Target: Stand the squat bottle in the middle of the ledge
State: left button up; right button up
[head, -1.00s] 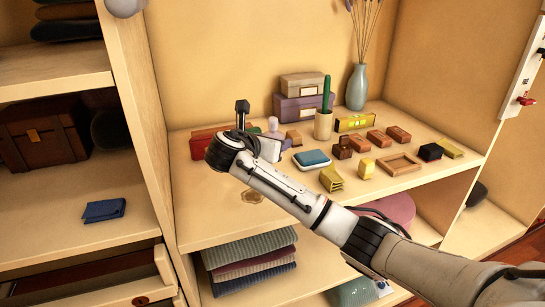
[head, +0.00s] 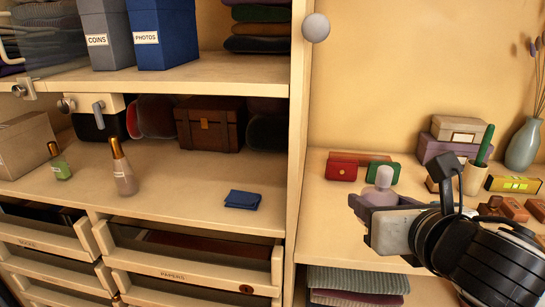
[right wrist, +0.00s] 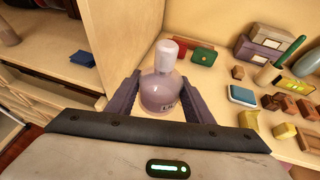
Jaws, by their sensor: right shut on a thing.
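The squat bottle, pale lilac with a light cap, (head: 381,190) is held upright in my right gripper (head: 376,212). The left-hand shelf (head: 165,200) has a wide bare stretch. Which surface is called the ledge is not marked. My left gripper is not in view.
An upright divider (head: 298,130) separates the two bays.

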aim_at(95, 183)
jog(key=k, duration=0.4)
jog(key=u, duration=2.05)
jog(key=i, duration=1.35)
jog(key=z, duration=1.4)
jog(key=i, duration=0.5)
jog(key=u, duration=0.05)
